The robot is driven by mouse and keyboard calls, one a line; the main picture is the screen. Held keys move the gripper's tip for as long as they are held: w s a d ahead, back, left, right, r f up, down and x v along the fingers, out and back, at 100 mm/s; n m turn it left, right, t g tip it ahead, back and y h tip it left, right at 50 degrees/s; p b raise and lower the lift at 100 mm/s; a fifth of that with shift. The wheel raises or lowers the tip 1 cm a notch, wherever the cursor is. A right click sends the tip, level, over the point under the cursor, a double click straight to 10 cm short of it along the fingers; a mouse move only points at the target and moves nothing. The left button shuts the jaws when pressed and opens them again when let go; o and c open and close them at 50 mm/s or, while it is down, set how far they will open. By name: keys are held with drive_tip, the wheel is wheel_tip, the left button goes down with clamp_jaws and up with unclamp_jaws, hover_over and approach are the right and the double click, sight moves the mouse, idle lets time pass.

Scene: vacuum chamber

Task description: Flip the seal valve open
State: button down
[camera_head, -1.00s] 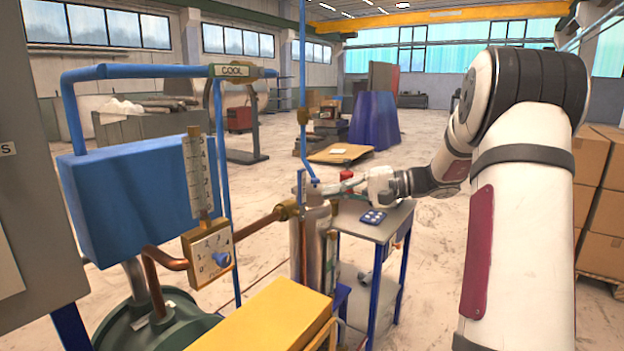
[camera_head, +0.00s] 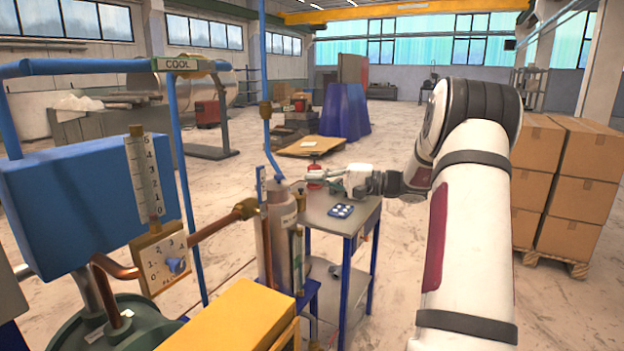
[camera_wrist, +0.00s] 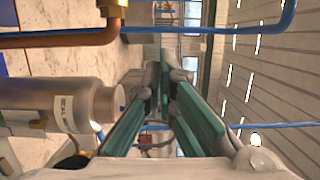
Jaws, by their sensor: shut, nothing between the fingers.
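A grey upright cylinder (camera_head: 281,235) with a white label stands in the middle of the head view. In the wrist view the cylinder (camera_wrist: 35,105) lies sideways at the left, and its label (camera_wrist: 68,113) begins with "SEAL". A small blue upright piece (camera_head: 262,184) is at its top left; I cannot tell whether it is the valve's lever. My gripper (camera_head: 308,178) is just right of the cylinder's top, above the small table. In the wrist view my gripper (camera_wrist: 165,65) has its green-padded fingers together and empty, apart from the cylinder.
A small grey table (camera_head: 350,222) carries a blue button pad (camera_head: 340,211). A red object (camera_head: 315,173) shows behind my fingers. A copper pipe (camera_head: 215,222) runs left to a dial gauge (camera_head: 163,260). A yellow box (camera_head: 225,320) is in front; stacked cartons (camera_head: 568,185) stand right.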

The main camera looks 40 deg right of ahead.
sight(262, 193)
drive_tip(key=w+a+p, duration=0.2)
drive_tip(key=w+a, duration=0.3)
drive_tip(key=a, duration=0.3)
drive_tip(key=shift+a, duration=0.1)
idle(0.4)
drive_tip(key=shift+s+a+r+n+b, duration=0.1)
drive_tip(key=shift+s+a+n+b, duration=0.05)
drive_tip(key=shift+n+b, duration=0.25)
